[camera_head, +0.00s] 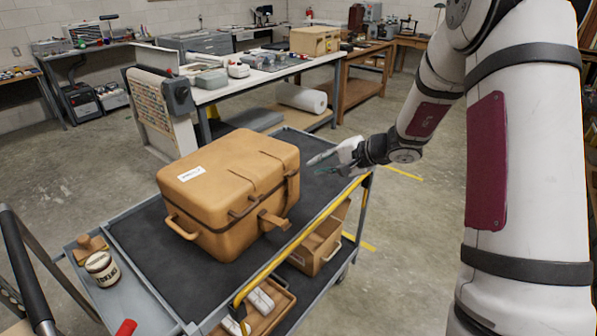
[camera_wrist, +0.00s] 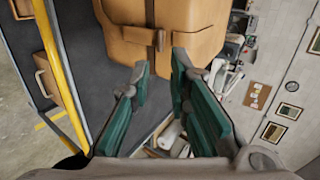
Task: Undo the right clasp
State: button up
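The tan case (camera_head: 228,185) stands shut on the cart, with a white label on its lid and a handle on its left end. Dark fittings and a flap (camera_head: 273,219) show along its front side. My gripper (camera_head: 325,160) is in the air to the right of the case, apart from it. In the wrist view the gripper (camera_wrist: 160,65) has two teal fingers, spread and empty. The case (camera_wrist: 195,45) is beyond the fingertips there, and a clasp-like fitting (camera_wrist: 159,40) shows between them. I cannot tell whether it is fastened.
The cart (camera_head: 135,225) has a dark top and a yellow rail (camera_head: 290,250) at its right side. A labelled jar (camera_head: 102,267) and a wooden block (camera_head: 90,247) stand at its left end. Open boxes sit on the lower shelf. A white-topped workbench (camera_head: 260,75) stands behind.

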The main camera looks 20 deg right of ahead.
aim_at(294, 172)
jog(key=x, duration=0.9)
jog(key=shift+a, duration=0.1)
jog(key=shift+s, duration=0.1)
grip_shut()
